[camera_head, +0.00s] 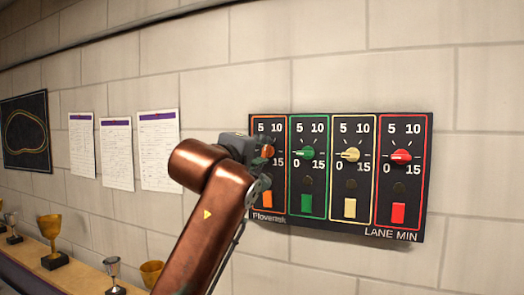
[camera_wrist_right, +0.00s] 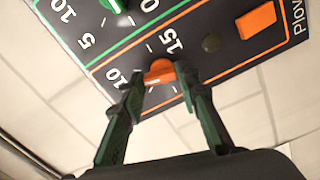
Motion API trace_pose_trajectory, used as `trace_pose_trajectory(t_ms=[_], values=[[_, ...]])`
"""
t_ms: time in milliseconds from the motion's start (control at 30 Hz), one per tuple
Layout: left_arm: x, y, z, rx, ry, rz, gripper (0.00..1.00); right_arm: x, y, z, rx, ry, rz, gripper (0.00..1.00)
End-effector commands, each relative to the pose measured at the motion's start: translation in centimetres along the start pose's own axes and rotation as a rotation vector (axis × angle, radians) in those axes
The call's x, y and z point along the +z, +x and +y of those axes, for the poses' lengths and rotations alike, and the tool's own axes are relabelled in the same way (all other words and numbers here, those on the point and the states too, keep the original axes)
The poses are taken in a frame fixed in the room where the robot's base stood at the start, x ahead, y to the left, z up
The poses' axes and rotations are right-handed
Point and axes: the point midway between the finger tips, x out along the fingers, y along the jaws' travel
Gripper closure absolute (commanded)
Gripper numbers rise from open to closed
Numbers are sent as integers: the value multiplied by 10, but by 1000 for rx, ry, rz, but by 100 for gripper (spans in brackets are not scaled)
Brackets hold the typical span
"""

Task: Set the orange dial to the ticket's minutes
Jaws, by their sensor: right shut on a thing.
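The orange dial (camera_head: 267,151) is the leftmost on a black lane panel (camera_head: 340,223) on the wall. It also shows in the right wrist view (camera_wrist_right: 160,71). Its scale shows 5, 10 and 15; the 0 is hidden in both views. My right gripper (camera_wrist_right: 163,84) is shut on the orange dial, one finger on each side. In the head view my right arm covers the panel's left edge. No ticket with readable minutes is in view. My left gripper is not in view.
Green (camera_head: 306,153), cream (camera_head: 348,154) and red (camera_head: 401,156) dials sit to the right, each above a coloured button. Printed sheets (camera_head: 158,150) hang on the wall at left. A shelf (camera_head: 75,279) with trophies (camera_head: 50,242) runs below them.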

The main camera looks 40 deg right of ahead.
Motion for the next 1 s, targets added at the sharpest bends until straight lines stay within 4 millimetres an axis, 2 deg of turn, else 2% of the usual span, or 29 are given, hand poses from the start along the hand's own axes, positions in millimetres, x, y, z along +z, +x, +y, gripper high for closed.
trace_pose_trajectory(t_ms=[400, 1000], values=[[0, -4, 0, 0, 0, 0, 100, 1, 0, -1, -1, 213, -1, 95], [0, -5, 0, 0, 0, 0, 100, 1, 0, -2, -3, 250, -1, 95]])
